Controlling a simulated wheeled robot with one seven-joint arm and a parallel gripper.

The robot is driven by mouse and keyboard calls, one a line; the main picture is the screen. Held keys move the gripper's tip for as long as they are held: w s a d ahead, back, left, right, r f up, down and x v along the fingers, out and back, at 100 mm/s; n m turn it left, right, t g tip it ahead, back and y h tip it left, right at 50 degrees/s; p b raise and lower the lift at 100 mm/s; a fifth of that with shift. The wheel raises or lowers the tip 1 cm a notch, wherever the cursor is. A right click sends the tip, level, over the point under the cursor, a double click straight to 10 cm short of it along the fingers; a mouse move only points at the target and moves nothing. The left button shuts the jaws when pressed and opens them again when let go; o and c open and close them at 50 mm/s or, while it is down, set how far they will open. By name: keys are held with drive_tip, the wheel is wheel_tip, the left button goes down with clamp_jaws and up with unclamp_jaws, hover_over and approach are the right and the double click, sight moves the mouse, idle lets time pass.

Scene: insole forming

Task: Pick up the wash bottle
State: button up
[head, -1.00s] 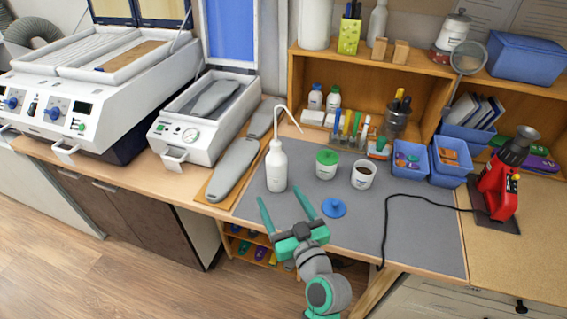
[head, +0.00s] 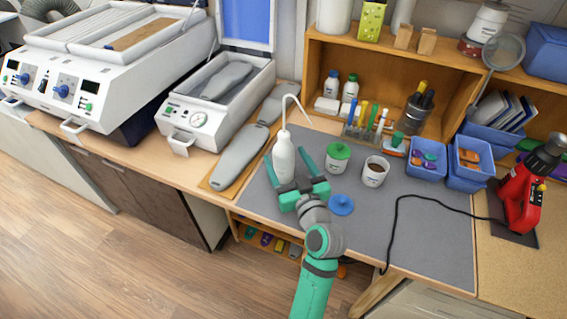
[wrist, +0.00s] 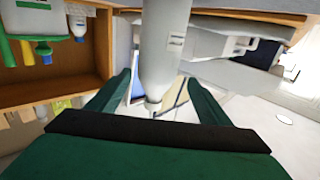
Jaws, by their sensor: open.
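The wash bottle (head: 284,158) is white with a thin bent spout and stands upright on the grey mat (head: 420,235). My gripper (head: 287,168) is open, its two green fingers on either side of the bottle's body. In the wrist view the bottle (wrist: 163,50) rises between the open fingers (wrist: 160,95), with a gap visible beside each finger. The lower part of the bottle is partly hidden by my gripper in the head view.
Right of the bottle stand a green-lidded jar (head: 338,156) and an open cup (head: 375,171). A blue disc (head: 341,205) lies close to my gripper. Grey insole forms (head: 240,158) lie on a board to the left. A black cable (head: 393,225) crosses the mat.

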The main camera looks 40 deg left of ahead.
sight(284, 150)
drive_tip(key=x, duration=0.4)
drive_tip(key=shift+w+d, duration=0.1)
drive_tip(key=shift+w, duration=0.2)
drive_tip(key=shift+c, duration=0.2)
clamp_jaws()
